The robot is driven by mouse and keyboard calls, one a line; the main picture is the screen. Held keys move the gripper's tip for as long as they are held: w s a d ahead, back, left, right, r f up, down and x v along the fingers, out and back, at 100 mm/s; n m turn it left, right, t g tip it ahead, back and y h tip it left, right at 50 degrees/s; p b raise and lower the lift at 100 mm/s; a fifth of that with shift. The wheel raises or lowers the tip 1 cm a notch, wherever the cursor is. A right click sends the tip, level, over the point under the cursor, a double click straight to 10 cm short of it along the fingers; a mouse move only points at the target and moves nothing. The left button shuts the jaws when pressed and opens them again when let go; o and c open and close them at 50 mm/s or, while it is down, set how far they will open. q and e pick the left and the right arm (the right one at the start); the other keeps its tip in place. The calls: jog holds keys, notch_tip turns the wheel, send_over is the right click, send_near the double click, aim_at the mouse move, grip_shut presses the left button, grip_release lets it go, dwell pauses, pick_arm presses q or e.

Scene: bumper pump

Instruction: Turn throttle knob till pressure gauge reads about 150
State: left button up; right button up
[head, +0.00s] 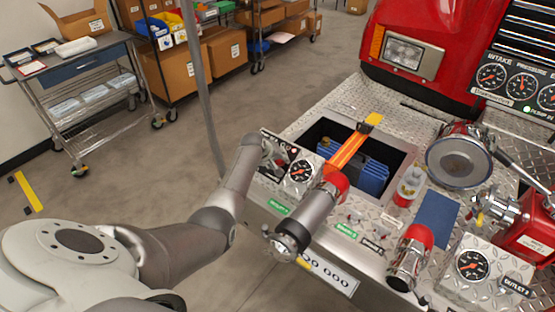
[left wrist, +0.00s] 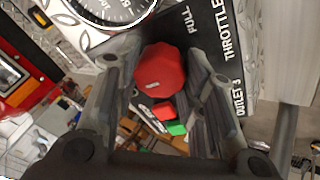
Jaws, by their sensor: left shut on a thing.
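The throttle knob (left wrist: 160,72) is red and many-sided in the left wrist view. It sits between the two fingers of my left gripper (left wrist: 160,85), beside a black plate marked THROTTLE, FULL and OUTLET 3. My left gripper (head: 272,152) is shut on the knob, at the left end of the truck's panel in the head view; it hides most of the knob there. A round black-faced pressure gauge (head: 300,173) is just right of the gripper. A gauge (left wrist: 112,8) is cut off at the top of the left wrist view; its reading cannot be told.
A metal outlet pipe (head: 308,220) with a red collar juts out right of the gauge. Behind are an open bay with a blue case (head: 365,172), a bottle (head: 408,187) and more gauges (head: 490,77).

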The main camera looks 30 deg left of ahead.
pick_arm(q)
jog(key=o, duration=1)
jog(key=v, duration=1.2)
